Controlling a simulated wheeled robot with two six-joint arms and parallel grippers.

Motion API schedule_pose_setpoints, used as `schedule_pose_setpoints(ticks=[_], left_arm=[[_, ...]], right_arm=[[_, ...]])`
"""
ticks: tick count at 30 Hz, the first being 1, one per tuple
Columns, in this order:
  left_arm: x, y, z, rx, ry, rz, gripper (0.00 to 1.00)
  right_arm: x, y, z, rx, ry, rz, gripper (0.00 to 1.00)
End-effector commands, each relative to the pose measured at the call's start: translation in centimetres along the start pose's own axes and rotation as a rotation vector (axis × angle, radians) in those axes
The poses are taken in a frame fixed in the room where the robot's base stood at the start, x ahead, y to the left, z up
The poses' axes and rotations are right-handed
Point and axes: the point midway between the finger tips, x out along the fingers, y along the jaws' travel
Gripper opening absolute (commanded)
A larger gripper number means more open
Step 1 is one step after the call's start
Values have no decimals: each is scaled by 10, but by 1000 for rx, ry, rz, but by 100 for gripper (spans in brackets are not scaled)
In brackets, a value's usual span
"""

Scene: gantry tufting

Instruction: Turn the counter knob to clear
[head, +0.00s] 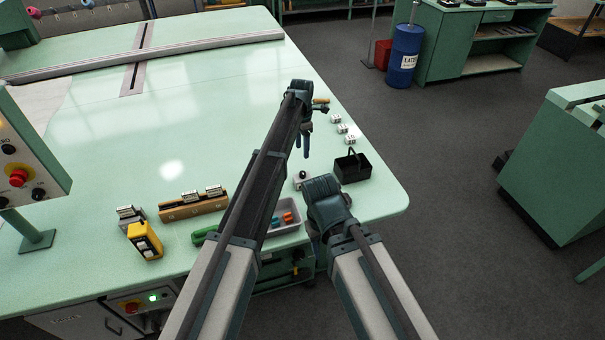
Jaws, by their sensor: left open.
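No knob is clearly marked as the counter knob or as clear. A small pale box with a dark round top (302,178) stands near the table's right side; I cannot tell if it is the counter. A slanted control panel (50,168) at the left edge has black knobs and a red button; its lettering is too small to read fully. My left gripper (303,142) is open and points down over the table, beyond the pale box and apart from the panel. My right gripper (316,243) is mostly hidden under its wrist, near the table's front edge.
The green table (220,115) has a large clear middle. A black bin (352,168), several small white blocks (343,129), a grey tray (288,231), a wooden rack (180,212) and a yellow device (145,241) stand along its right and front. A blue drum (404,55) stands beyond.

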Motion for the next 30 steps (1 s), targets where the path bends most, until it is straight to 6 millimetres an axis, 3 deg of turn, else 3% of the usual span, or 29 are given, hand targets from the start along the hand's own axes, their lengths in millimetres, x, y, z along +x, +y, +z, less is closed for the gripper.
schedule_pose_setpoints(ticks=[1,21,30], left_arm=[[13,0,0,0,0,0,62],[104,0,0,1,0,0,62],[116,0,0,1,0,0,62]], right_arm=[[13,-1,-1,0,0,0,50],[103,-10,-6,1,0,0,50],[116,-11,-7,1,0,0,50]])
